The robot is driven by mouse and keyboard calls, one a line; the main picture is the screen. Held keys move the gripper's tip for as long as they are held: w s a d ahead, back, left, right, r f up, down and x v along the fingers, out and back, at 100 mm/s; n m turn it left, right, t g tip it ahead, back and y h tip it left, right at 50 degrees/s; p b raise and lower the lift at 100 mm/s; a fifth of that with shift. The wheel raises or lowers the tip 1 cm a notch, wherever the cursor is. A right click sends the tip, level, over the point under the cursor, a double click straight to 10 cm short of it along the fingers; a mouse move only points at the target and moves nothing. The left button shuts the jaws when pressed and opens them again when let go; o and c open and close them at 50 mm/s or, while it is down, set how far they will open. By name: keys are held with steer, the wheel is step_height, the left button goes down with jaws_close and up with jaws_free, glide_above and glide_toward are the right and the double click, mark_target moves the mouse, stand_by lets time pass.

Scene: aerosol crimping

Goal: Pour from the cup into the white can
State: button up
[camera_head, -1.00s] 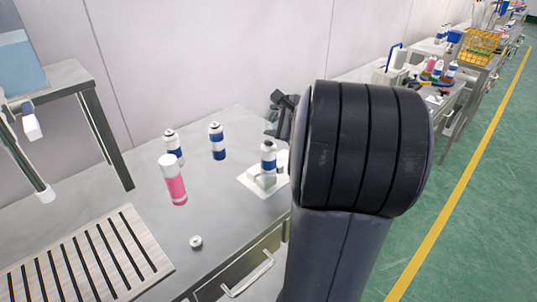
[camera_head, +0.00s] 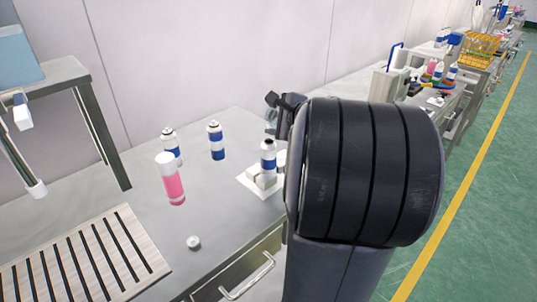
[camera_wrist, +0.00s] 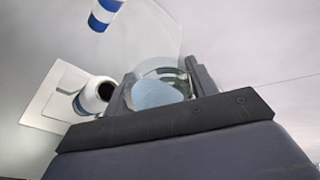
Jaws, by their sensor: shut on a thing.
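My gripper (camera_wrist: 158,90) is shut on a clear cup (camera_wrist: 160,68), which shows bluish contents in the wrist view. In the head view my arm hides most of the gripper, and only a pale bit of the cup (camera_head: 271,121) shows, above and near the white can. The white can (camera_head: 268,163) has a blue band and stands upright in a small holder on a white plate (camera_head: 247,181). In the wrist view the can (camera_wrist: 94,97) shows a dark open mouth just left of the cup. Any flow between them is not visible.
Two more blue-banded cans (camera_head: 216,140) (camera_head: 170,145) and a pink bottle with white cap (camera_head: 172,180) stand left of the white can. A small white cap (camera_head: 193,243) and a slatted board (camera_head: 85,262) lie nearer on the grey table (camera_head: 215,205). A wall runs behind.

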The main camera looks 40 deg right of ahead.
steer(key=shift+a+f+n+h+b, duration=0.15)
steer(key=shift+n+h+b, duration=0.25)
steer(key=shift+b, duration=0.9)
steer(key=shift+a+n+h+b, duration=0.1)
steer(key=shift+n+h+b, duration=0.2)
steer(key=shift+b, duration=0.7)
steer(key=shift+n+t+b, duration=0.3)
steer(key=shift+b, duration=0.35)
steer(key=shift+a+n+h+b, duration=0.2)
steer(key=shift+n+h+b, duration=0.3)
steer(key=shift+b, duration=0.9)
steer(key=shift+a+f+n+t+h+b, duration=0.15)
steer(key=shift+n+t+h+b, duration=0.3)
steer(key=shift+b, duration=1.15)
steer(key=shift+r, duration=0.2)
steer(key=shift+s+a+n+h+b, duration=0.1)
steer(key=shift+a+n+h+b, duration=0.3)
steer(key=shift+b, duration=1)
